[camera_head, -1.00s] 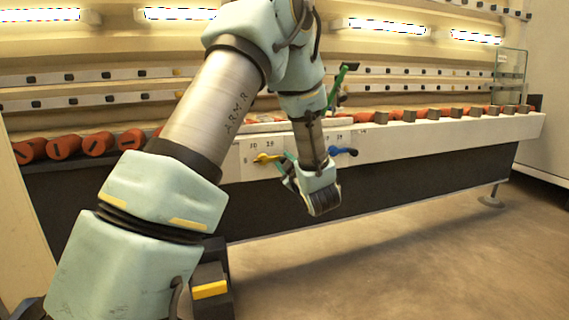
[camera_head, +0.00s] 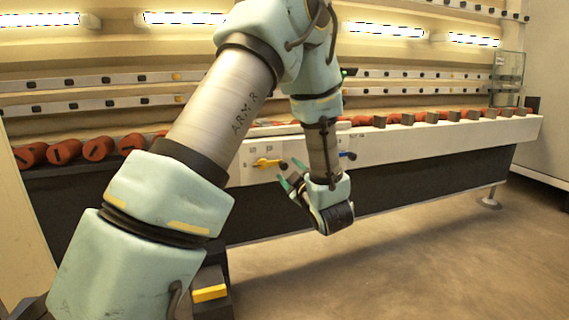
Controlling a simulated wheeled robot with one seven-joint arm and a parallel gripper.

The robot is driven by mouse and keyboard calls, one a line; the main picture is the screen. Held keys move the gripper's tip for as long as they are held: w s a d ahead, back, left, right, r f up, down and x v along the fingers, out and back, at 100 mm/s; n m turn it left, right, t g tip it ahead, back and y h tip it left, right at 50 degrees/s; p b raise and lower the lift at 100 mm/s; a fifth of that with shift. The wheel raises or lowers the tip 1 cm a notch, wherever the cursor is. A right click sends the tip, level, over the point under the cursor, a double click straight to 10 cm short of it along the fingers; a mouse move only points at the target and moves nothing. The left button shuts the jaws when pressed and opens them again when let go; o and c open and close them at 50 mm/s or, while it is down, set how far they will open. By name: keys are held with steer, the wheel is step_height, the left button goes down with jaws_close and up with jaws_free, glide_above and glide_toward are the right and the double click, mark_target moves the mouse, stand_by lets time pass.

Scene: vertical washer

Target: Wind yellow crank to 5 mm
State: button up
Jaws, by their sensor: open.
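The yellow crank (camera_head: 266,163) is on the white front panel of the washer, left of my gripper, with its dark knob at the right end. Small number labels sit above it, too small to read surely. My gripper (camera_head: 289,176) is open and empty. Its green-tipped fingers point up and left toward the panel, just right of and a little below the crank's knob in the picture, and apart from it. The blue crank (camera_head: 349,155) is mostly hidden behind my forearm; only its right end shows.
The washer's white ledge (camera_head: 430,135) runs across, with red rollers (camera_head: 98,148) at left and grey blocks (camera_head: 379,121) at right. A glass pane (camera_head: 506,75) stands at the far right. The floor below and right is clear.

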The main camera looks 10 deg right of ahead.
steer(key=shift+s+d+p, duration=0.15)
steer(key=shift+s+p, duration=0.05)
steer(key=shift+s, duration=1.1)
steer(key=shift+s+d+p, duration=0.15)
steer(key=shift+s+p, duration=0.05)
steer(key=shift+s, duration=1.05)
steer(key=shift+w, duration=0.1)
steer(key=w+a+m+g+h+p, duration=0.3)
steer(key=a+m+g+h, duration=0.1)
steer(key=a+m+g, duration=0.25)
steer(key=s+a+r+m+g+y+p, duration=0.1)
steer(key=s+a+m+g+p, duration=0.15)
steer(key=s+a+g, duration=0.45)
steer(key=s+a+r+m+g+p, duration=0.1)
steer(key=s+a+m+g, duration=0.15)
steer(key=s+a, duration=0.65)
step_height(320, 180, up, 38)
steer(key=a+p, duration=0.2)
steer(key=p, duration=3.6)
steer(key=shift+r+y, duration=0.15)
steer(key=shift+y, duration=0.15)
